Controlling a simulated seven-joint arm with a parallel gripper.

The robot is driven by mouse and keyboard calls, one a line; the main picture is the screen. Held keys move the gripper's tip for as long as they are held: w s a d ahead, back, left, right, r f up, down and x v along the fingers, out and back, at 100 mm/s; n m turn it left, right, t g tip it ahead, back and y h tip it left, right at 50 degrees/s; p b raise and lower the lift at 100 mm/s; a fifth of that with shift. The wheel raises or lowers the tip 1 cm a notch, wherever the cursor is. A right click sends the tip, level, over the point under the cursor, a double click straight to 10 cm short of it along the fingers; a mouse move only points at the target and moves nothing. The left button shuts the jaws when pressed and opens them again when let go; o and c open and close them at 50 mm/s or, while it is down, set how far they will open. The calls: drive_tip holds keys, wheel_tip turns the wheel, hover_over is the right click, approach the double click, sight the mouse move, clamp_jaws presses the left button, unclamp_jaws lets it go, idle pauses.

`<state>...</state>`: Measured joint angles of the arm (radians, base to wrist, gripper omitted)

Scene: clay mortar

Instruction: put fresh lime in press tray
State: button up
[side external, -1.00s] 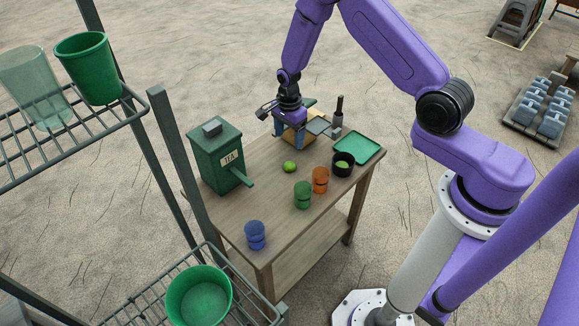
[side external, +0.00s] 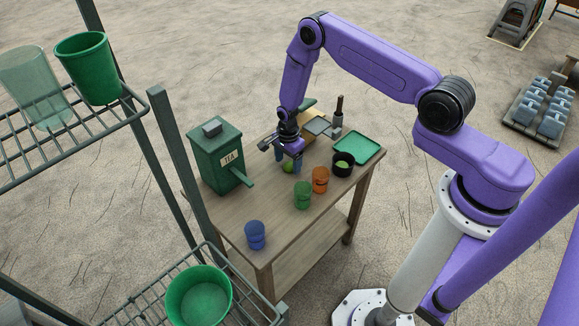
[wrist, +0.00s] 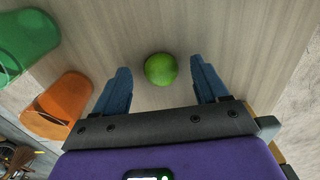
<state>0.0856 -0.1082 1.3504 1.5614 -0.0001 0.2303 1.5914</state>
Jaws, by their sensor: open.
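The green lime (side external: 288,168) is on the wooden table, partly hidden by my gripper (side external: 288,161) in the side view. My gripper is open, fingers down, with the lime at its fingertips. In the wrist view the whole lime (wrist: 160,69) shows between the two blue fingertips (wrist: 160,75), with a gap on each side. A flat green tray (side external: 357,147) lies at the table's right edge. A grey device with a dark upright handle (side external: 339,108) stands at the back; I cannot tell which of these is the press tray.
A black bowl (side external: 343,164) with something light green inside stands near an orange cup (side external: 320,180) and a green cup (side external: 302,195). A blue cup (side external: 255,236) is at the front. A board (side external: 313,131) lies behind.

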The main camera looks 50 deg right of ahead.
drive_tip(key=shift+f, duration=0.55)
drive_tip(key=c, duration=1.2)
